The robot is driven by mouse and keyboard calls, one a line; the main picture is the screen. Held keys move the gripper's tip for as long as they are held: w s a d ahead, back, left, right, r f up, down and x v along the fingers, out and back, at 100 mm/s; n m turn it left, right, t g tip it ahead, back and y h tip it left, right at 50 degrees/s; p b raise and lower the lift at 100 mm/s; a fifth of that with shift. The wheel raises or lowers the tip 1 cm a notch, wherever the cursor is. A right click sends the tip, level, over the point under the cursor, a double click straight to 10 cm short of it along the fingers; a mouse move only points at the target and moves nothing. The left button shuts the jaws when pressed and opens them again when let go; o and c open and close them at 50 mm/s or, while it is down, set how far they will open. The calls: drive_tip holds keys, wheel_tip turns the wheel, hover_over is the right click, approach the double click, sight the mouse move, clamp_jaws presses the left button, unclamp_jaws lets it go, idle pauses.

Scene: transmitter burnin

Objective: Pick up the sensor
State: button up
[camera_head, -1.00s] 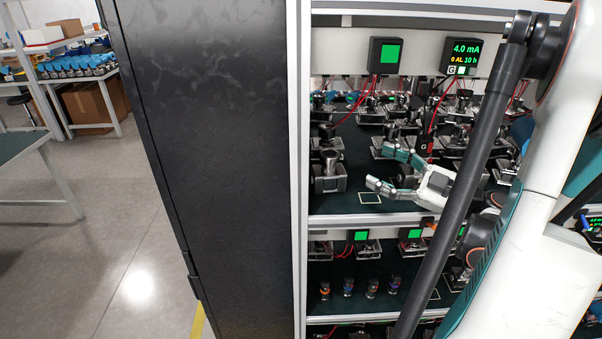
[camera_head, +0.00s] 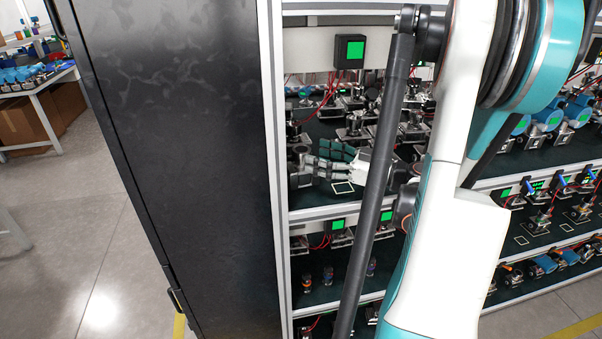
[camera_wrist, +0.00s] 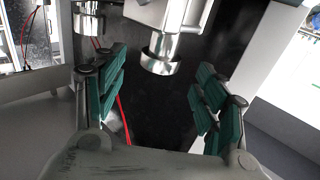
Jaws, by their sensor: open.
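The sensor (camera_wrist: 160,55) is a silver metal cylinder with a wider round collar. In the wrist view it stands ahead of my gripper (camera_wrist: 158,108), roughly centred between the two green-padded fingers and beyond their tips. The fingers are spread open with nothing between them. In the head view my gripper (camera_head: 320,168) is inside the shelf, pointing left just above the dark shelf surface. There the sensor near the fingertips is largely hidden and hard to tell from the other fittings.
A second silver part (camera_wrist: 88,22) stands to the left in the wrist view, with a red wire nearby. A black cabinet (camera_head: 170,150) borders the shelf on the left. Several metal fittings crowd the shelf behind my gripper. A lower shelf holds small sensors (camera_head: 328,275).

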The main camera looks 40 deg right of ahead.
sight(310, 153)
drive_tip(key=shift+b+x, duration=0.45)
drive_tip(key=shift+x, duration=2.5)
clamp_jaws()
